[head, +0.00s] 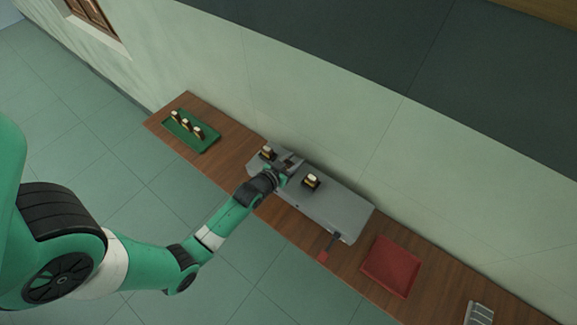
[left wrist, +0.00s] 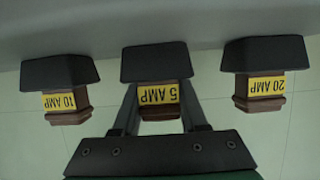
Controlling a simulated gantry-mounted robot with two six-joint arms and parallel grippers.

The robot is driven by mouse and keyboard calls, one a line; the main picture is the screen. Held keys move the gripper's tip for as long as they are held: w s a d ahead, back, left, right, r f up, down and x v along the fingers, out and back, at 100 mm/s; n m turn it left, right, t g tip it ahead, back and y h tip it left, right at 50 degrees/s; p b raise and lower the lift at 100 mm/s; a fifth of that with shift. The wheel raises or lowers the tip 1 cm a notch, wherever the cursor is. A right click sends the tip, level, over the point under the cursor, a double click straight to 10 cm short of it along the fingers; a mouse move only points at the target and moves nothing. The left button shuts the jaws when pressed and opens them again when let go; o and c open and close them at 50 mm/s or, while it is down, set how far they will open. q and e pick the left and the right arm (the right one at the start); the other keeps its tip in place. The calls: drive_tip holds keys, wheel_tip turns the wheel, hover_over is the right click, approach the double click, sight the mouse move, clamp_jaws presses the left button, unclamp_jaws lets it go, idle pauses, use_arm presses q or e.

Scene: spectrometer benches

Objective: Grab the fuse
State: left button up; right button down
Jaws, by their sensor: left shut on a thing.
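In the left wrist view a fuse labelled 5 AMP (left wrist: 158,95) sits in the middle black holder (left wrist: 156,62). My left gripper (left wrist: 158,108) has one finger on each side of this fuse and is shut on it. A 10 AMP fuse (left wrist: 67,103) and a 20 AMP fuse (left wrist: 264,88) sit in holders to either side. In the head view my left gripper (head: 287,170) is at the grey spectrometer (head: 335,208), between two fuse holders, and hides the middle one. My right gripper is out of view.
A green tray (head: 208,148) with three more fuses lies at the left end of the wooden bench (head: 235,150). A red tray (head: 391,266) lies empty to the right. A silver object (head: 479,313) is farther right.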

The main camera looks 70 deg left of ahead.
use_arm(q)
clamp_jaws()
drive_tip(key=shift+r, duration=0.15)
drive_tip(key=shift+r, duration=0.25)
wheel_tip(320, 180, up, 2)
drive_tip(key=shift+r+p, duration=0.2)
drive_tip(key=shift+p, duration=0.4)
drive_tip(key=w+r+p+v, duration=0.1)
drive_tip(key=v, duration=0.7)
drive_tip(key=r+p+v, duration=0.1)
drive_tip(key=r+v, duration=0.1)
drive_tip(key=v, duration=0.6)
drive_tip(key=shift+d+r, duration=0.25)
drive_tip(key=shift+r, duration=0.15)
